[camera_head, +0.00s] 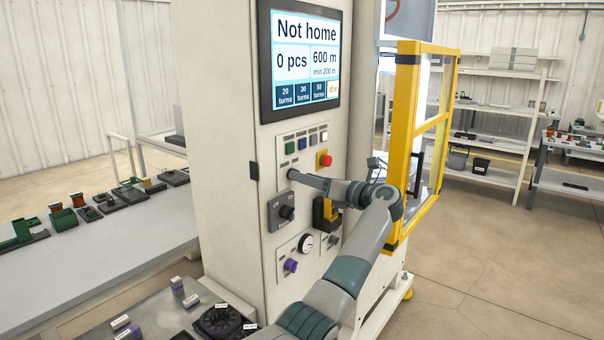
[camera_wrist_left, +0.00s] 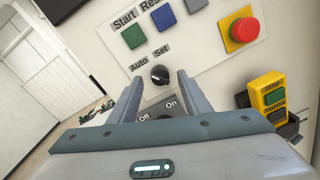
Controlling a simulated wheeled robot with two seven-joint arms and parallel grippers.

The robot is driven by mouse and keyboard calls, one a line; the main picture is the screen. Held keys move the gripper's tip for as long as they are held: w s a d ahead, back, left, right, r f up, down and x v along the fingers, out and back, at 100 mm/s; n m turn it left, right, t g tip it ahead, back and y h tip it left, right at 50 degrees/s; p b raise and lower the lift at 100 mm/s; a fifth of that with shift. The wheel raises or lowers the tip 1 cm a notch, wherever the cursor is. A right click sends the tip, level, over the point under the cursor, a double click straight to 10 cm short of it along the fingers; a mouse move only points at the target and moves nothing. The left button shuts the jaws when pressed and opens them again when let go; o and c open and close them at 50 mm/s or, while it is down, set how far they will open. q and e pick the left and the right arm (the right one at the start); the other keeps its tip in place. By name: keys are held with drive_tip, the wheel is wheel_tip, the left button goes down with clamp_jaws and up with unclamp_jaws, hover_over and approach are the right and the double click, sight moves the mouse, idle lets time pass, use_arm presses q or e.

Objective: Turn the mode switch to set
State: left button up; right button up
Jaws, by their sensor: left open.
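The mode switch is a round black knob (camera_wrist_left: 160,75) on the white panel, under the labels Auto and Set in the left wrist view. I cannot tell clearly which label it points at. My left gripper (camera_wrist_left: 158,88) is open, with one finger on each side of the knob and the knob between the fingertips in the picture. I cannot tell whether they touch it. In the head view my left gripper (camera_head: 293,175) reaches the panel from the right and hides the mode switch. My right gripper is not in view.
A grey Off/On switch (camera_head: 281,212) sits just below the gripper. A red emergency button (camera_head: 325,160) and coloured push buttons (camera_head: 302,145) are above. A yellow pendant (camera_head: 325,213) hangs to the right, near my arm. The screen (camera_head: 305,60) reads "Not home". A yellow-framed door (camera_head: 408,140) stands at right.

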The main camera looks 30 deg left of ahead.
use_arm(q)
drive_tip(key=shift+w+a, duration=0.1)
drive_tip(key=shift+a, duration=0.9)
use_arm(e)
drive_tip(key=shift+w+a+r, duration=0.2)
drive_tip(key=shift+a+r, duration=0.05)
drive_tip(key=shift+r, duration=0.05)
use_arm(q)
drive_tip(key=shift+c, duration=0.6)
drive_tip(key=c, duration=0.9)
